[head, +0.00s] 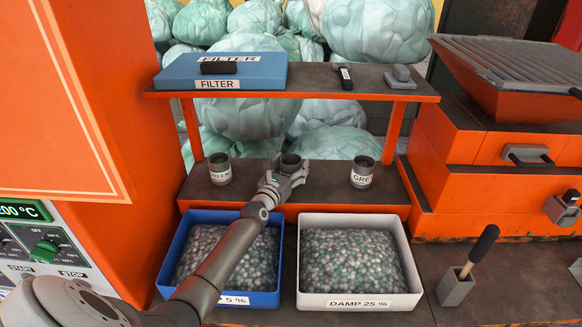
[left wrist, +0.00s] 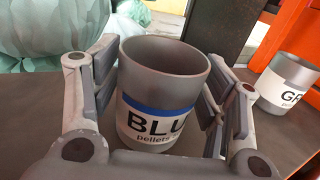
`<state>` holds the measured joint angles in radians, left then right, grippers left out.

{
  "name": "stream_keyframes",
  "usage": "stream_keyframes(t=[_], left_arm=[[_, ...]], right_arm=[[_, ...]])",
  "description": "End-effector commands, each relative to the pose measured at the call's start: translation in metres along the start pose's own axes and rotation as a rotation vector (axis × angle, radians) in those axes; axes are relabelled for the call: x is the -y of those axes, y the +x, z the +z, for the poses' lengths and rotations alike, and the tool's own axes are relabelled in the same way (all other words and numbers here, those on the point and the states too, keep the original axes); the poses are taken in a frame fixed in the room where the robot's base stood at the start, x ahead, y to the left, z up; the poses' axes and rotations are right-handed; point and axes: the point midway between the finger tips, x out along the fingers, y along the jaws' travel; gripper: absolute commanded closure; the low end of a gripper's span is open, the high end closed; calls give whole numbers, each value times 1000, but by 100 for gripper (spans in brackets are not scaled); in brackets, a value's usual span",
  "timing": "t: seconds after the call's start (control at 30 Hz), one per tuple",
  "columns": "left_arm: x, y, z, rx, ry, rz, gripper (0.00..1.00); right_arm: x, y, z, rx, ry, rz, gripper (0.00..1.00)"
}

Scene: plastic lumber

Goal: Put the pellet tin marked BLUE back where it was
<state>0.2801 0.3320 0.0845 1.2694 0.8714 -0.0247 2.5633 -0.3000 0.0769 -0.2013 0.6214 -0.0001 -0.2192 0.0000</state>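The grey pellet tin marked BLUE (left wrist: 165,75) stands between the fingers of my left gripper (left wrist: 165,100), its label with a blue band facing the wrist camera. My right gripper is not in view.
A tin labelled GREEN (head: 220,168) stands left, and one whose label begins GRE (head: 362,172) stands right, also in the wrist view (left wrist: 288,84). Below are a blue pellet bin (head: 178,262) and a white bin marked DAMP 25 % (head: 405,262). An upper shelf (head: 330,88) overhangs.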

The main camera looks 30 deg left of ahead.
Motion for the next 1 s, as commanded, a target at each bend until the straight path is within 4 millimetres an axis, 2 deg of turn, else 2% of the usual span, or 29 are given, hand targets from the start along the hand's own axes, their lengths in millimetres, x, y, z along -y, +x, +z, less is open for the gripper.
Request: stream_keyframes(t=[0.47,0.67,1.0], left_arm=[[1,-4,2,0,-1,-1,25],[1,-29,2,0,-3,-1,25],[0,-86,1,-1,-2,0,25]], right_arm=[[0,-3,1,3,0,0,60],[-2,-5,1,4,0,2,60],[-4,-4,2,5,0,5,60]])
